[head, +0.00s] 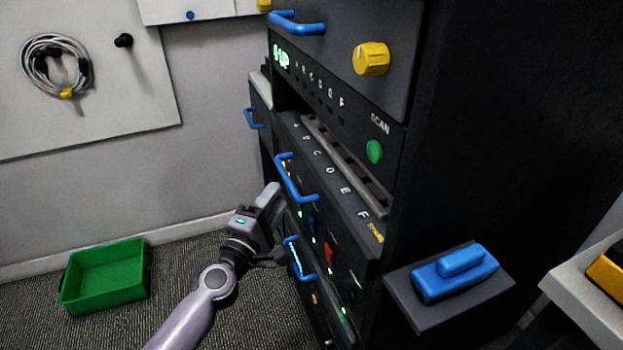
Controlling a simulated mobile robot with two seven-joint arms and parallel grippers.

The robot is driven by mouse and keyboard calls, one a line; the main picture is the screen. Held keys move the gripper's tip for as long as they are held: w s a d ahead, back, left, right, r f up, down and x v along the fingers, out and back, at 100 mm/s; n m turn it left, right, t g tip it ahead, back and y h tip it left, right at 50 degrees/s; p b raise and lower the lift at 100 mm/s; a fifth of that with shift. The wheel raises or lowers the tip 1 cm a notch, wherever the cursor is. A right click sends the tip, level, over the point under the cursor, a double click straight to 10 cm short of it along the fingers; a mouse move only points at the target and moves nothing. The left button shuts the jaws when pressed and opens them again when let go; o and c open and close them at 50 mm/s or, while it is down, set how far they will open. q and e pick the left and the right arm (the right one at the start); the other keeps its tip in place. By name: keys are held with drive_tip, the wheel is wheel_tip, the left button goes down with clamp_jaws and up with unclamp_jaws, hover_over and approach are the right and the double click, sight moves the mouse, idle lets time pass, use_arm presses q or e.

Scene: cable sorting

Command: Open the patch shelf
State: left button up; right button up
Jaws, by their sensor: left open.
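A dark equipment rack holds a lettered shelf front (335,180) marked A to F and SPARE, with a blue bar handle (295,180) at its left. Below it is a darker front with small lights and a second blue handle (298,258). I cannot tell from labels which front is the patch shelf. My left gripper (274,226) is open beside the rack's front, just left of the lower handle and below the upper one. I see nothing held in it, and contact with a handle cannot be made out. My right gripper is out of view.
Above are a unit with a yellow knob (371,59) and a green SCAN button (374,152). A blue-handled block (455,272) sits on a ledge at right. A green bin (105,276) stands on the carpet. A coiled cable (55,64) hangs on the wall board.

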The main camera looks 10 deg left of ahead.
sight(287, 177)
use_arm(q)
drive_tip(key=shift+b+x, duration=0.5)
drive_tip(key=shift+x, duration=2.9)
clamp_jaws()
